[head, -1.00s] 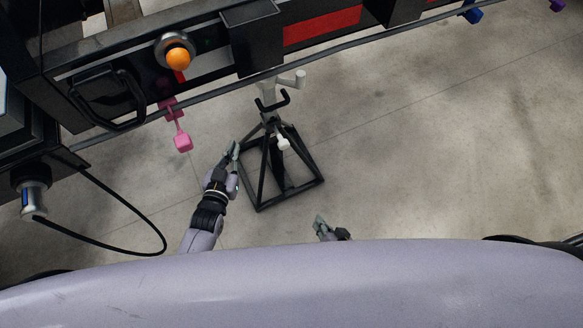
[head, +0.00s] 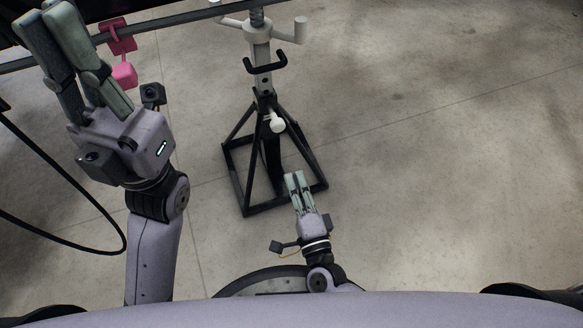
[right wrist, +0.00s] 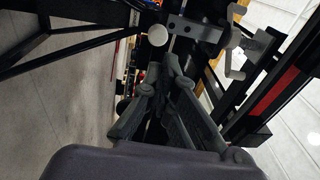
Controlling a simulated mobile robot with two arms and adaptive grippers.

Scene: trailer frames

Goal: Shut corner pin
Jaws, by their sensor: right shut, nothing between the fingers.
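I cannot clearly pick out the corner pin. A pink block (head: 124,75) hangs below a pink bracket (head: 117,36) on the dark frame rail at the upper left in the head view. My left gripper (head: 50,18) is large and close to the camera, left of the pink block, with its fingers pointing up. Its fingers lie close together, and whether they touch is unclear. My right gripper (head: 297,178) is shut and empty, low in front of the black stand. Its fingers also show in the right wrist view (right wrist: 170,65), below the stand's parts.
The black stand (head: 237,185) has a square base, a grey post and a white ball-ended lever (head: 277,125). The ball also shows in the right wrist view (right wrist: 157,35). A black cable (head: 70,237) loops at the left. The floor (head: 450,150) at right is clear.

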